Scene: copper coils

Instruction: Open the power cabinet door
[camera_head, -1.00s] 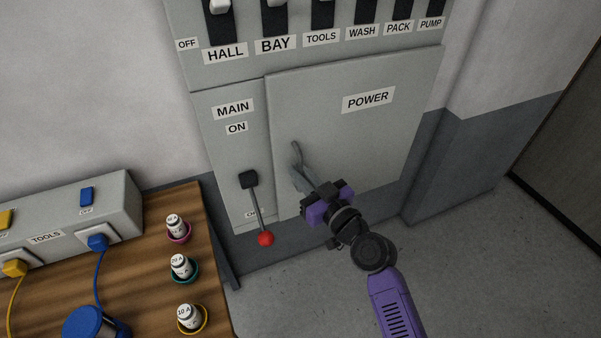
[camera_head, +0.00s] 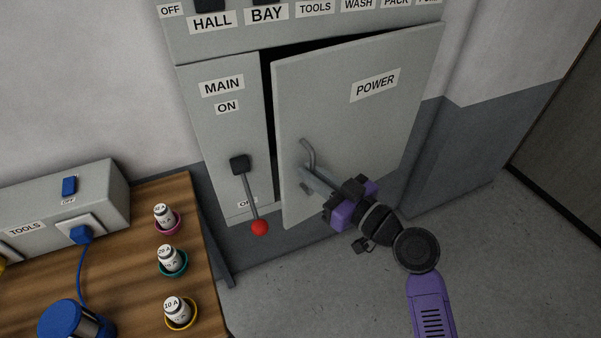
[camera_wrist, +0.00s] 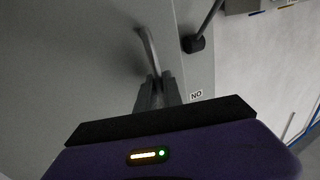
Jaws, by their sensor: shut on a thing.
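The grey power cabinet door (camera_head: 345,125), labelled POWER, stands partly open in the head view. A dark gap shows along its left and top edges, and its hinge side is at the right. A grey bar handle (camera_head: 309,152) sits near the door's left edge. My gripper (camera_head: 306,172) is shut on this handle from the front. In the wrist view the handle (camera_wrist: 150,50) runs down between the fingertips (camera_wrist: 155,88). The lower part of the handle is partly hidden by the fingers. The cabinet's inside is too dark to make out.
A wooden table (camera_head: 130,283) with several fuses in coloured cups stands at the lower left. The floor (camera_head: 480,240) at the right is clear.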

